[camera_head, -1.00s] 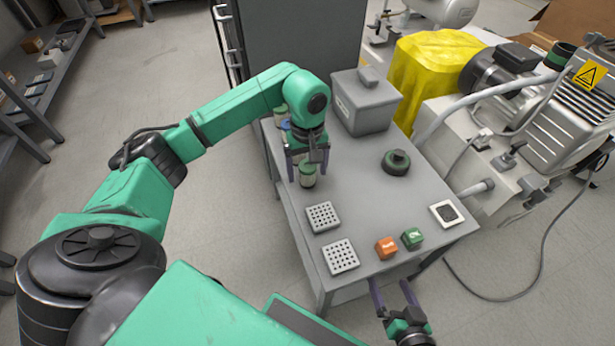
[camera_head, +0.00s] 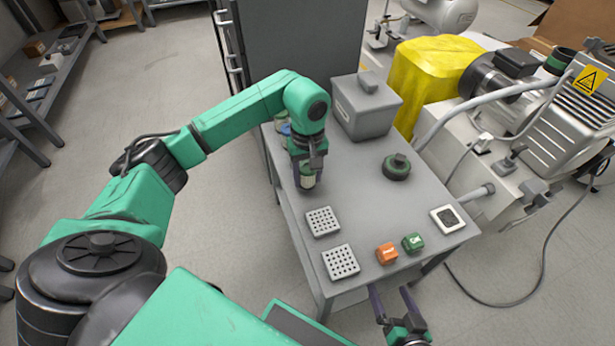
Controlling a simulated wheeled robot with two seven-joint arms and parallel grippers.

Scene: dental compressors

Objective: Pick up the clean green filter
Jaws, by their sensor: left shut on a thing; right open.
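The green filter (camera_head: 308,180), a small pale cylinder with a green top, is at the left side of the grey table (camera_head: 365,205). My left gripper (camera_head: 306,178) is pointed down and shut on it, and the fingers partly hide it. Whether the filter touches the tabletop is hard to tell. My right gripper (camera_head: 395,304) is open and empty, in front of the table's near edge.
Two perforated plates (camera_head: 322,221), an orange block (camera_head: 387,253), a green block (camera_head: 412,242) and a white framed square (camera_head: 447,218) lie near the front. A dark round knob-like part (camera_head: 397,167) and a grey box (camera_head: 365,105) stand behind. Compressor machinery (camera_head: 540,130) is at right.

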